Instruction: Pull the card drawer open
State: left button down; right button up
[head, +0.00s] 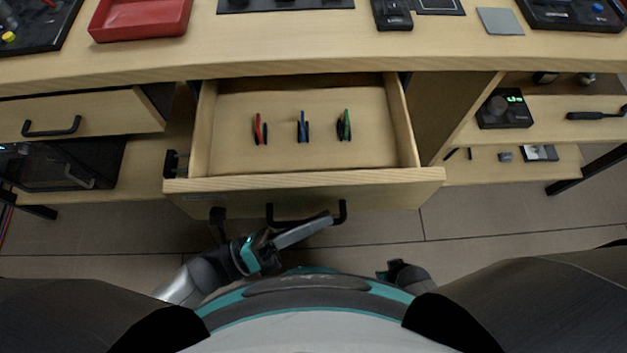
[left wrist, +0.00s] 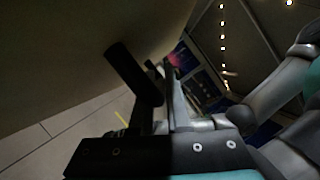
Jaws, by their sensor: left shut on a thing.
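The card drawer (head: 310,183) is pulled well out from under the desk in the head view. Its inside shows, with a red card (head: 258,128), a blue card (head: 303,127) and a green card (head: 345,126) standing upright in small holders. A dark bar handle (head: 342,210) is on its front. My left gripper (head: 326,219) is at this handle, shut on it. In the left wrist view the dark handle bar (left wrist: 134,72) runs to the fingers (left wrist: 165,108). A dark part that may be my right gripper shows low at the centre right, its jaws unclear.
A closed-looking drawer (head: 60,118) with its own handle is at the left. Open shelves at the right hold a small device with a green display (head: 504,108). A red tray (head: 140,18) is on the desktop. My base is close before the drawer.

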pick_arm(q)
jog(key=shift+s, duration=1.65)
pick_arm(e)
jog(key=shift+s+d+f, duration=0.2)
jog(key=shift+s+d, duration=0.15)
jog(key=shift+s, duration=0.15)
pick_arm(q)
jog(key=c, duration=0.9)
grip_release()
jog(key=v, duration=1.5)
jog(key=shift+a, duration=0.15)
pick_arm(e)
jog(key=shift+w+a+r, duration=0.3)
jog(key=shift+w+a, duration=0.1)
jog(key=shift+w, duration=0.25)
